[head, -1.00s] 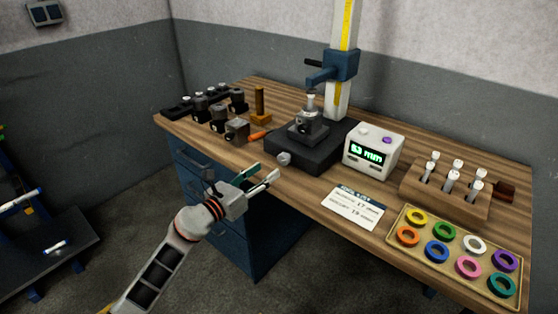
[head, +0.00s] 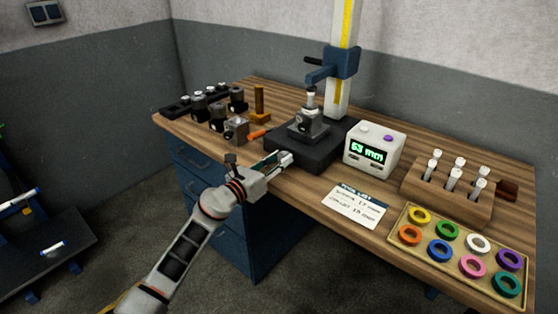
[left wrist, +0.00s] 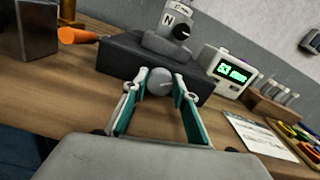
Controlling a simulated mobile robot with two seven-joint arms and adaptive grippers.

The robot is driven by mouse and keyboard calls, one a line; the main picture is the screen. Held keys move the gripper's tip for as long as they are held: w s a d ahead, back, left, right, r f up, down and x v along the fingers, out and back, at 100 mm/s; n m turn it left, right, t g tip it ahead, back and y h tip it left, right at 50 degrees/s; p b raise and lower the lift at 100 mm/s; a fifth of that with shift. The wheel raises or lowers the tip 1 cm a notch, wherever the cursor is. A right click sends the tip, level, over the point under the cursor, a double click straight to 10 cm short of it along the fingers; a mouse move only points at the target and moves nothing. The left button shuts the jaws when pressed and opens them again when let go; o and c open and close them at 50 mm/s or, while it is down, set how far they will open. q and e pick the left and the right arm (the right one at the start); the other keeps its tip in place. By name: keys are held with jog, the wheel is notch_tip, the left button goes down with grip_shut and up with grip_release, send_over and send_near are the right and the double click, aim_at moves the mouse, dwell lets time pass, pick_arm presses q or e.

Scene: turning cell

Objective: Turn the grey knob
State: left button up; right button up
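The grey knob (left wrist: 159,81) is a round knob on the front of the black base (left wrist: 118,58). In the head view my left gripper (head: 284,157) reaches the front of the black base (head: 318,157) and mostly hides the knob. The small white display box (head: 374,150) to the right shows a green reading in mm, which looks like 53 or 63. My right gripper is not in view.
A stand with a blue arm (head: 333,67) rises behind the base. Grey blocks (head: 236,130) and an orange-handled tool (head: 257,134) lie left of it. A card (head: 355,207), a wooden rack (head: 446,194) and a tray of coloured rings (head: 402,252) are to the right.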

pick_arm(q)
jog(key=c, duration=0.4)
jog(key=shift+r+n+p, duration=0.1)
jog(key=shift+n+p, duration=0.65)
jog(key=shift+n, duration=0.35)
jog(key=shift+a+n+p, duration=0.1)
jog(key=shift+n+p, duration=0.5)
jog(key=shift+n, duration=0.4)
jog(key=shift+n+p, duration=0.45)
jog(key=shift+n, duration=1.05)
